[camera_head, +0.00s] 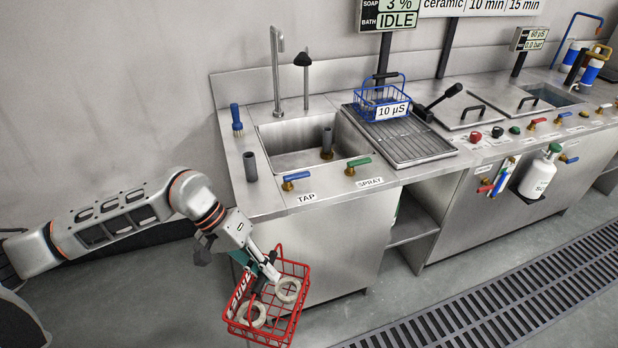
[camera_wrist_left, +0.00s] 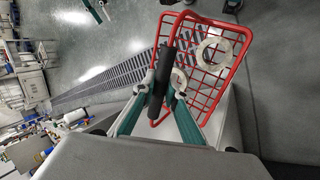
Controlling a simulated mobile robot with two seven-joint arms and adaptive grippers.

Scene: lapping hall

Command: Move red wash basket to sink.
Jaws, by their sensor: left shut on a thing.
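The red wash basket (camera_head: 277,312) hangs in front of the sink counter's left end, below its top. It holds white rings (camera_head: 289,290). My left gripper (camera_head: 262,274) is shut on its handle; in the left wrist view the dark grip (camera_wrist_left: 163,80) lies between the fingers and the red wire basket (camera_wrist_left: 207,88) is beyond. The basket looks tilted in both views. The sink (camera_head: 292,160) is a steel basin in the counter, up and to the right of the basket. My right gripper is out of view.
A tall faucet (camera_head: 277,70) stands behind the sink. A blue basket (camera_head: 381,100) stands on the ribbed drainboard (camera_head: 425,150). A floor grate (camera_head: 500,300) runs in front.

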